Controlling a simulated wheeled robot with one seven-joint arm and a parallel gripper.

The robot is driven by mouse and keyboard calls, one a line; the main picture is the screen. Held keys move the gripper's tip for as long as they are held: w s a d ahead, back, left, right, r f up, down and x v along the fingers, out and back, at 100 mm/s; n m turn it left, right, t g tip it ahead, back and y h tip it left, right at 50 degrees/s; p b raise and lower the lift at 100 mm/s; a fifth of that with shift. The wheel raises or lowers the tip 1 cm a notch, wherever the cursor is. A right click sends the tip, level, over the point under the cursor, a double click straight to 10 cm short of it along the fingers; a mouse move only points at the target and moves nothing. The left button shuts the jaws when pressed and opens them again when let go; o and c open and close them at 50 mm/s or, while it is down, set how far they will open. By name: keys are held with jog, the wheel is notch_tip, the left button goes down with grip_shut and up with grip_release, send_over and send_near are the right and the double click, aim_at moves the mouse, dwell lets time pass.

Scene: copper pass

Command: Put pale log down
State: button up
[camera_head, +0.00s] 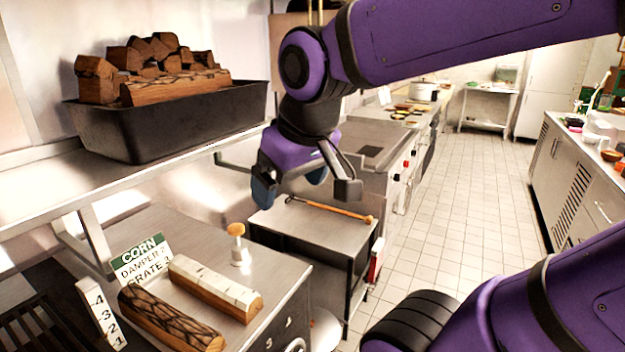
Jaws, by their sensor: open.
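The pale log (215,287), with whitish bark and tan cut wood, lies on the steel top of a low cabinet (285,285) at lower left. A dark-barked log (170,318) lies beside it, nearer to me. My gripper (305,190) hangs in the air above and to the right of the pale log, apart from it. Its fingers are spread and I see nothing between them.
A black tub (180,125) of split logs stands on a shelf above. A knob-topped post (238,245), a green-and-white sign (142,260) and a numbered strip (101,312) stand near the logs. A wooden-handled tool (335,209) lies on a table behind. The tiled floor (455,210) is clear.

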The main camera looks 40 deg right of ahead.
jog(key=shift+s+d+r+t, duration=0.1)
jog(key=shift+s+r+t, duration=0.15)
jog(key=shift+s, duration=0.7)
jog(key=shift+s+d+r+t, duration=0.15)
jog(key=shift+s+r, duration=0.15)
jog(key=shift+s, duration=0.6)
jog(key=shift+o, duration=0.6)
jog(key=n+g+y, duration=0.2)
jog(key=n+g, duration=0.1)
jog(key=g, duration=0.3)
send_over(233, 283)
jog(key=d, duration=0.1)
notch_tip(233, 283, down, 25)
jog(key=shift+s+d+r, duration=0.1)
jog(key=shift+a+f, duration=0.25)
jog(key=shift+f, duration=1.65)
jog(key=shift+a+f, duration=0.3)
jog(key=shift+f, duration=1.6)
jog(key=shift+a+f, duration=0.25)
jog(key=shift+f, duration=1.65)
jog(key=shift+f, duration=0.2)
jog(key=c, duration=1.6)
jog(key=shift+o, duration=0.2)
